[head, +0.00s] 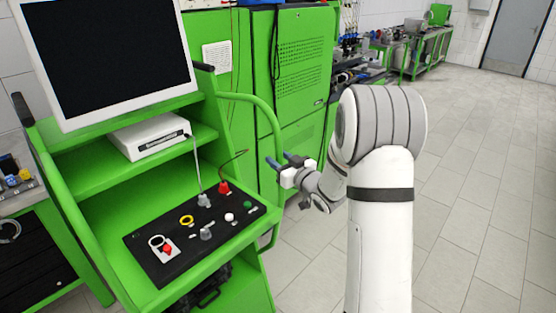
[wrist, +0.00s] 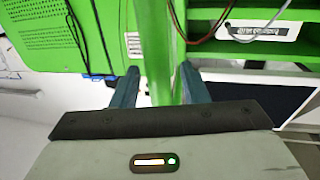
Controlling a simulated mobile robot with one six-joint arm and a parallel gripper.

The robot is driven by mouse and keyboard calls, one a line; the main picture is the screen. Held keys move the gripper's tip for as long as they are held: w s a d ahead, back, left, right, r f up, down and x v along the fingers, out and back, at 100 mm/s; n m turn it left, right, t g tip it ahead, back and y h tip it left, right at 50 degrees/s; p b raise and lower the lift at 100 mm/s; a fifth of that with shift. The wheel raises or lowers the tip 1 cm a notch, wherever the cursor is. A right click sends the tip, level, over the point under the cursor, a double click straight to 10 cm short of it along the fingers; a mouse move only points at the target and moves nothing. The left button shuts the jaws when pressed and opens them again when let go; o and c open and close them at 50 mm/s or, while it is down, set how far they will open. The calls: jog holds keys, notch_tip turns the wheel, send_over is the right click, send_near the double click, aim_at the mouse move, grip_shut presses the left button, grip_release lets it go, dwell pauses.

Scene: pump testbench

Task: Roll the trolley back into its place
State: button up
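The green trolley (head: 95,185) stands at the left in the head view, with a monitor (head: 110,50) on top and a black control panel (head: 185,258) with knobs and buttons. A green tube handle (head: 268,116) curves along its right side. My gripper (head: 279,161) is at that handle. In the wrist view the two blue-grey fingers of my gripper (wrist: 158,88) are apart, and the green handle tube (wrist: 155,45) runs between them. A gap shows beside the tube, so the fingers look open around it. Contact cannot be told.
Tall green cabinets (head: 302,85) stand close behind the trolley. A white box (head: 150,135) sits on the trolley's shelf. A workbench (head: 12,190) is at the far left. Tiled floor (head: 480,190) is clear at the right, with green benches (head: 428,45) and a door (head: 513,38) farther back.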

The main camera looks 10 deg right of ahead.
grip_shut()
dwell(0.4)
